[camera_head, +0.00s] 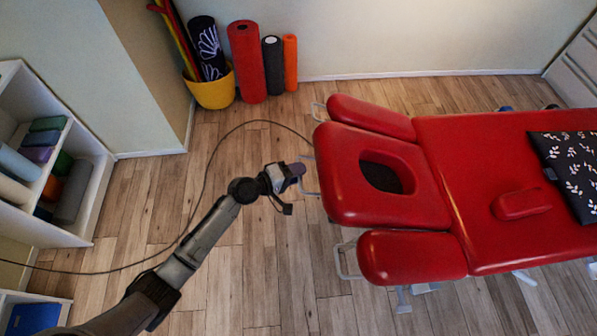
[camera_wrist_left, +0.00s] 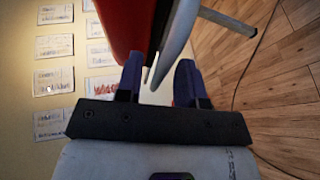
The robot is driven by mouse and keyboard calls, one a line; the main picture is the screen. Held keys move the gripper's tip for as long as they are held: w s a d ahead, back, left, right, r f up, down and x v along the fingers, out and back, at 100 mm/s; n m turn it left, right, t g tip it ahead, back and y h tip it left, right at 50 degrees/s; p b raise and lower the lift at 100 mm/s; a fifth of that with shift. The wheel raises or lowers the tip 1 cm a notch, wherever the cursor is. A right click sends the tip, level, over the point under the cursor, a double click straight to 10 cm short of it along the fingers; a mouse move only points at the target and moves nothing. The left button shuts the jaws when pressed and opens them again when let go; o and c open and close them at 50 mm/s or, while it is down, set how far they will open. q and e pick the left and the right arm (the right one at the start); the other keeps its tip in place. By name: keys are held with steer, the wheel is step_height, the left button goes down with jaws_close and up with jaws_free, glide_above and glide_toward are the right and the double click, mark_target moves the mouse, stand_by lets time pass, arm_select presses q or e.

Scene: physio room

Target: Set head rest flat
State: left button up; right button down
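The red head rest (camera_head: 342,192) with its dark oval face hole is at the left end of the red treatment table (camera_head: 470,150). Its exact tilt is hard to judge from above. A thin metal handle (camera_head: 308,180) sticks out from its left edge. My left gripper (camera_head: 299,170) is right by this handle. In the left wrist view, the two dark fingers (camera_wrist_left: 160,82) stand apart, with a pale metal bar (camera_wrist_left: 175,40) reaching down towards the gap between them. The red pad edge (camera_wrist_left: 122,25) is just beyond the fingertips. Firm contact cannot be seen. My right gripper is not in view.
Red arm pads (camera_head: 372,117) (camera_head: 410,257) flank the head rest. A patterned dark cushion (camera_head: 570,165) and a small red pad (camera_head: 522,204) lie on the table. A cable (camera_head: 205,190) runs across the floor. Shelves (camera_head: 80,190) stand left; rollers (camera_head: 246,62) stand by the wall.

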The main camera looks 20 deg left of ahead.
arm_select(q)
steer(key=shift+w+d, duration=0.2)
steer(key=shift+w, duration=0.05)
jaws_close()
stand_by(0.3)
